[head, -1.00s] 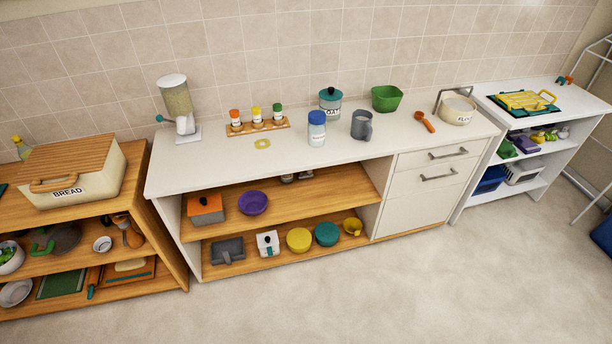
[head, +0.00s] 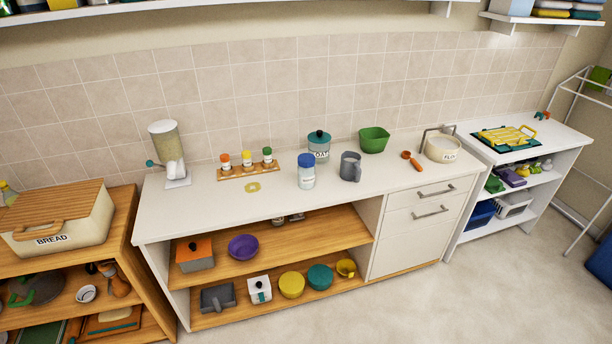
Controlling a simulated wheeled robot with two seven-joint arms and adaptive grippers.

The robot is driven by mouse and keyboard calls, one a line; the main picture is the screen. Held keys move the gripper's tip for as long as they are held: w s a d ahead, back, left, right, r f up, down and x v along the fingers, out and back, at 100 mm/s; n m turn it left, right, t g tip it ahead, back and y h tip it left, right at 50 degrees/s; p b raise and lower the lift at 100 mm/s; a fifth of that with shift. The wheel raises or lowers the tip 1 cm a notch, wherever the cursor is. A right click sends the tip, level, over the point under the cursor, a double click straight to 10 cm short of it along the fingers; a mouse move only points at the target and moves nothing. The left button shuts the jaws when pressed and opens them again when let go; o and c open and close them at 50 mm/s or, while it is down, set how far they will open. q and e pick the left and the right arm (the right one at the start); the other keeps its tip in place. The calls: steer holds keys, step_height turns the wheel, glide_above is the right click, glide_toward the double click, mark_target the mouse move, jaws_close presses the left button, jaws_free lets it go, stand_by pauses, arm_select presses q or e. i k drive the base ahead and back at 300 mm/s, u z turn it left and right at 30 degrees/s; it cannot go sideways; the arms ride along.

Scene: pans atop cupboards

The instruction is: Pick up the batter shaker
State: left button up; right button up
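The likely batter shaker is a clear, pale container with a blue lid (head: 306,171). It stands upright on the white countertop (head: 215,207), near the middle of its front half. Its label is too small to read. A grey jug (head: 350,167) stands just to its right, apart from it. Neither of my grippers shows in the head view.
Behind the shaker stand an oats jar (head: 319,146) and a spice rack (head: 246,170). A yellow ring (head: 253,188) lies to its left. Clear floor lies in front.

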mark_target(306, 177)
steer(key=k, duration=0.55)
steer(key=u, duration=0.75)
steer(key=i, duration=1.25)
steer(key=u, duration=0.05)
